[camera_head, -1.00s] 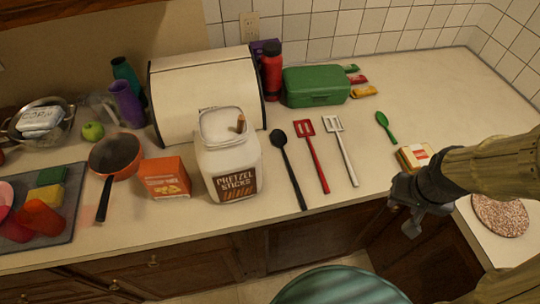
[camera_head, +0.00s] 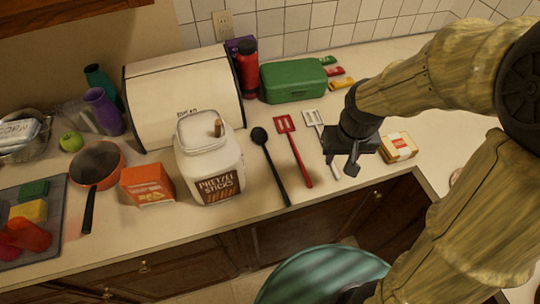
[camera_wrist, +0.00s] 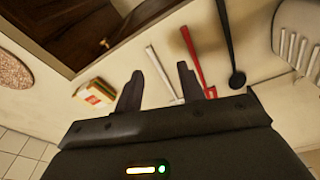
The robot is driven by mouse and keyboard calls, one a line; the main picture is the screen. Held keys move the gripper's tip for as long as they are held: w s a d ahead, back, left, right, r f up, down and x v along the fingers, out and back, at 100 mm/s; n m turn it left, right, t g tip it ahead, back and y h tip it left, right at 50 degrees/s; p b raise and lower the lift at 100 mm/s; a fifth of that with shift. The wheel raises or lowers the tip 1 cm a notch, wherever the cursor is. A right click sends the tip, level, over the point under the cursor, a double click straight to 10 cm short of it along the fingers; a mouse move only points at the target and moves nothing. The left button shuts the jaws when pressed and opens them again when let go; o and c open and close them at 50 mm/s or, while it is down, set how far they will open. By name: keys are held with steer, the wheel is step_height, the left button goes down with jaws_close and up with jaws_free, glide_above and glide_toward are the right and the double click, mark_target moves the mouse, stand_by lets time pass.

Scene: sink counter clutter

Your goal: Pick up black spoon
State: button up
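The black spoon (camera_head: 270,166) lies on the counter between the pretzel sticks jar and the red slotted spatula, its round bowl toward the wall and its handle toward the front edge. In the wrist view the black spoon (camera_wrist: 229,45) is at the upper right. My gripper (camera_head: 342,172) is above the counter to the right of the spoon, over the white slotted spatula. In the wrist view my gripper (camera_wrist: 158,88) has its two fingers apart with nothing held between them.
The red spatula (camera_head: 293,150) and white spatula (camera_head: 315,119) lie right of the spoon. The pretzel sticks jar (camera_head: 208,158) stands close on its left. A green box (camera_head: 292,81) and red bottle (camera_head: 247,72) stand behind. A small yellow-and-red box (camera_head: 399,147) sits at right.

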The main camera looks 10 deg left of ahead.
steer(key=a+r+n+g+p, duration=0.1)
steer(key=a+r+n+p, duration=0.1)
steer(key=a, duration=1.3)
steer(key=shift+s+r+n, duration=0.15)
steer(key=shift+r+n, duration=0.75)
steer(key=p, duration=0.1)
glide_above(277, 178)
step_height(277, 178, down, 12)
steer(key=shift+f, duration=0.15)
steer(key=shift+f, duration=0.1)
